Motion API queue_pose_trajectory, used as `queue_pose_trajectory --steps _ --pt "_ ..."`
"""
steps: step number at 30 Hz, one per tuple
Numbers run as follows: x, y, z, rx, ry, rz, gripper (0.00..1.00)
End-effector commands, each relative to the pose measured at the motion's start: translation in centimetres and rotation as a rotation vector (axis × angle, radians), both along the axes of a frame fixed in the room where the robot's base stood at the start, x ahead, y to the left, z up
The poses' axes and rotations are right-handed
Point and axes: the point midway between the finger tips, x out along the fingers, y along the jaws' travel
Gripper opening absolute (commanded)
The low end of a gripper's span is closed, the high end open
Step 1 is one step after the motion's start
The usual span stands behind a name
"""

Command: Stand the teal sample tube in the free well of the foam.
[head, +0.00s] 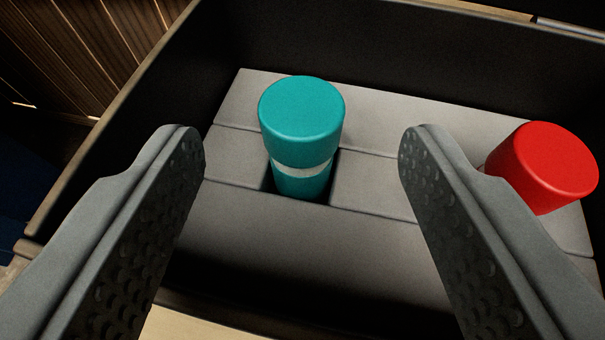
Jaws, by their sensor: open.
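The teal sample tube (301,122) stands upright in a square well of the grey foam (290,240), with its wide cap and a pale band above the foam. Its lower end is hidden inside the well, and dark gaps show on both sides of it. My gripper (302,145) is open, with one finger to the left of the tube and one to the right. Both fingers are clear of the tube, with space on each side.
A red-capped tube (550,170) stands in the foam at the right, close to my right finger and partly hidden by it. The foam lies in a dark-walled case (380,45) with raised sides. Wooden slats (90,50) show beyond it at the upper left.

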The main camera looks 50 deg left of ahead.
Motion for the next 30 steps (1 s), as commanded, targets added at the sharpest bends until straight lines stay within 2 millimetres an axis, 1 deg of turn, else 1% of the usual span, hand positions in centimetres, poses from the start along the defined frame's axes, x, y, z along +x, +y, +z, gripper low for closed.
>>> queue_pose_trajectory --steps 1,6,12,18,24,30 --pt "-0.7 -0.9 0.5 0.000 -0.002 -0.004 0.58" --pt "-2.7 -3.2 1.8 -0.001 -0.003 -0.003 0.58" --pt "-5.0 -5.8 3.2 -0.001 -0.002 -0.002 0.58" --pt "-6.9 -8.1 4.4 -0.001 -0.001 -0.001 0.58" --pt "-8.0 -9.2 5.0 -0.001 -0.001 0.000 0.58" --pt "-8.3 -9.4 5.2 -0.002 0.003 0.000 0.58"
